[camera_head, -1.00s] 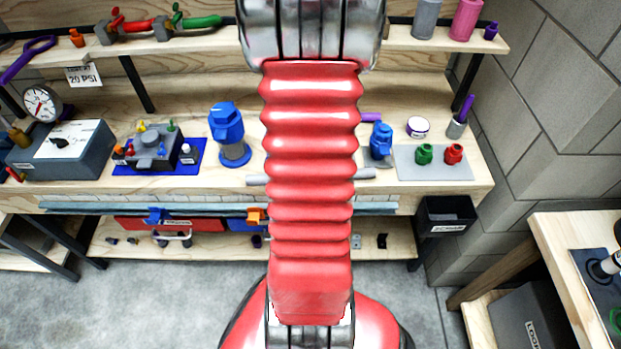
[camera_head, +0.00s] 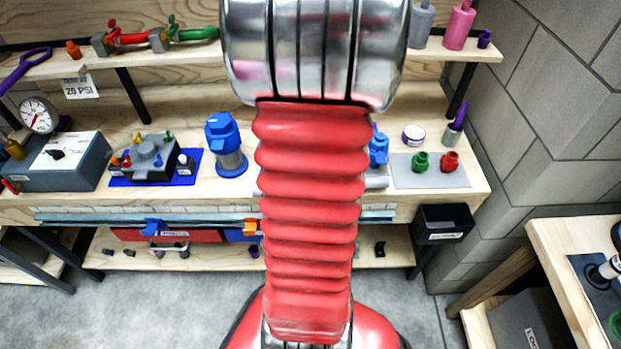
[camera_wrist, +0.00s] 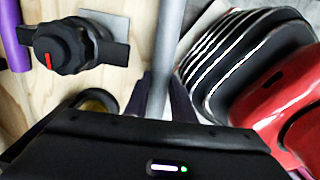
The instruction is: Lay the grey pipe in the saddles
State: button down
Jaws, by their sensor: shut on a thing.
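The grey pipe (camera_wrist: 168,40) runs from the top of the wrist view down between the dark fingers of my gripper (camera_wrist: 160,92). My gripper is shut on it. The pipe's far end is cut off by the frame, and its near end is hidden behind the gripper body. In the head view my arm covers the gripper and most or all of the pipe. I cannot make out the saddles in either view.
In the wrist view a black knob with a red mark (camera_wrist: 68,48) is left of the pipe. In the head view, a blue valve (camera_head: 228,145) stands left of my arm; a plate with green and red fittings (camera_head: 431,178) lies right. A shelf (camera_head: 150,55) runs above the bench.

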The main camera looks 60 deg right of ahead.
jog(key=s+a, duration=0.3)
jog(key=s, duration=1)
jog(key=shift+s, duration=0.15)
